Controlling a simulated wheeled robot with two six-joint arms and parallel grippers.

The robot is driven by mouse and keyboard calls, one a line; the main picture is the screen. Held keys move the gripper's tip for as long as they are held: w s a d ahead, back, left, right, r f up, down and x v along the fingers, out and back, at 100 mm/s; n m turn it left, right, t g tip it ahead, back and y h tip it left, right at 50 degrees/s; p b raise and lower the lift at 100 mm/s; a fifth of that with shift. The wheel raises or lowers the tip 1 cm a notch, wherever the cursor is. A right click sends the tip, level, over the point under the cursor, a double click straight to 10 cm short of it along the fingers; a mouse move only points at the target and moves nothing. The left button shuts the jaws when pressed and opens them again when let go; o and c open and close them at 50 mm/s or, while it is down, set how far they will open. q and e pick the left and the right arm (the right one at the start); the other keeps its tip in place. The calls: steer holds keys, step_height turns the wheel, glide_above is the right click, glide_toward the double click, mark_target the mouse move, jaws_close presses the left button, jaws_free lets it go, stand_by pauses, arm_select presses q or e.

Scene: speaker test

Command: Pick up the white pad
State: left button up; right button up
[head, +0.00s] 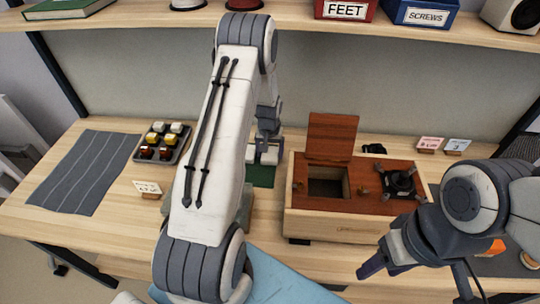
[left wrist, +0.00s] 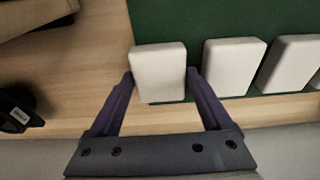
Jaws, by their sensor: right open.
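Several white pads lie in a row at the edge of a dark green mat (head: 262,178); they show small in the head view (head: 269,157), partly hidden by my left arm. In the left wrist view the end white pad (left wrist: 159,72) lies between the two dark fingers of my left gripper (left wrist: 160,78). The fingertips are right at its left and right edges; I cannot tell whether they press on it. A second white pad (left wrist: 234,66) lies just to its right, clear of the fingers. My right gripper (head: 415,287) is open and empty at the table's front right.
A wooden box (head: 340,228) with a raised lid stands right of the mat. A tray of small colored blocks (head: 163,142), a grey striped cloth (head: 85,172) and a small card (head: 147,188) are at left. A shelf (head: 300,27) with boxes runs above.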

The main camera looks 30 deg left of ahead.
mark_target(270, 154)
arm_select(q)
steer(key=c, duration=0.7)
steer(key=shift+s+d+r+b, duration=0.1)
steer(key=shift+r+b, duration=0.2)
steer(key=shift+b, duration=0.1)
step_height(270, 154, up, 11)
steer(key=b, duration=0.1)
steer(key=s+d+b, duration=0.2)
steer(key=s+d, duration=0.2)
steer(key=s, duration=0.5)
steer(key=s+d+b, duration=0.2)
steer(key=s+d, duration=0.2)
steer(key=s, duration=0.4)
steer(key=shift+s+d, duration=0.3)
steer(key=shift+s, duration=0.1)
